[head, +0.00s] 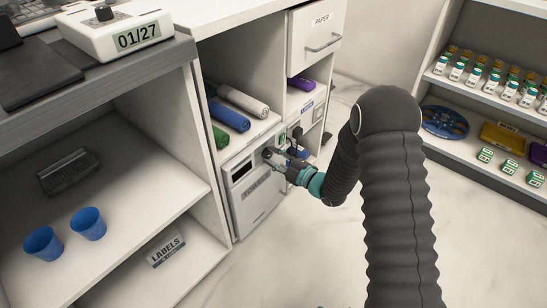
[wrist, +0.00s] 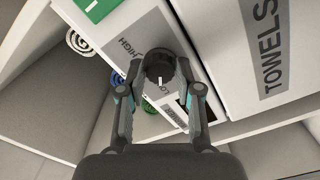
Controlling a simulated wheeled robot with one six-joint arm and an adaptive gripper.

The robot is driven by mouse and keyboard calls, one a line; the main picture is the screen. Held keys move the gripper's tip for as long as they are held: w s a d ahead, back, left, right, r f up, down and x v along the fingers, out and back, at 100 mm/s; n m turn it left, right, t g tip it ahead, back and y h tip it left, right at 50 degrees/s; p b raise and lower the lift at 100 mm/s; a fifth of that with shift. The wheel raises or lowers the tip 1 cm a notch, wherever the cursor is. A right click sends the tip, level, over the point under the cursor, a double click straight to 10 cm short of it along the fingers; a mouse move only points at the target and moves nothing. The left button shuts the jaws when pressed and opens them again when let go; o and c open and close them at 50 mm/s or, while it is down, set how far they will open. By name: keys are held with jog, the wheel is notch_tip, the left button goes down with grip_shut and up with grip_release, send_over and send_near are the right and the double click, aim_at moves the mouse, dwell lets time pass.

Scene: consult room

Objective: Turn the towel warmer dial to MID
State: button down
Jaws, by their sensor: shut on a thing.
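The towel warmer (head: 246,212) is a white box with a TOWELS label, low in the cabinet; its front also fills the upper right of the wrist view (wrist: 225,65). Its dial (wrist: 157,62) is a dark round knob on a grey panel. The word HIGH reads to the dial's left and a partly covered label, perhaps LO, lies just below it. A MID mark cannot be made out. My gripper (wrist: 161,74) is shut on the dial, one finger on each side. In the head view my gripper (head: 272,156) reaches the warmer's upper right and hides the dial.
Rolled towels (head: 229,115) lie on the shelf above the warmer. A PAPER drawer (head: 316,32) is at upper right. Blue cups (head: 88,224) and a LABELS box (head: 166,247) stand on the left shelves. A rack of bottles (head: 480,75) is at right. The floor (head: 300,250) before the warmer is clear.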

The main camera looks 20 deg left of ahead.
jog(key=shift+f+m+b, duration=0.15)
jog(key=shift+m+b, duration=0.75)
jog(key=shift+m, duration=0.1)
jog(key=m+b, duration=0.2)
jog(key=m, duration=0.1)
jog(key=shift+m, duration=0.3)
jog(key=m+b, duration=0.1)
jog(key=m, duration=0.4)
jog(key=shift+m, duration=0.4)
jog(key=shift+r, duration=0.2)
jog(key=c, duration=0.8)
grip_release()
jog(key=shift+a, duration=0.1)
jog(key=shift+o, duration=0.2)
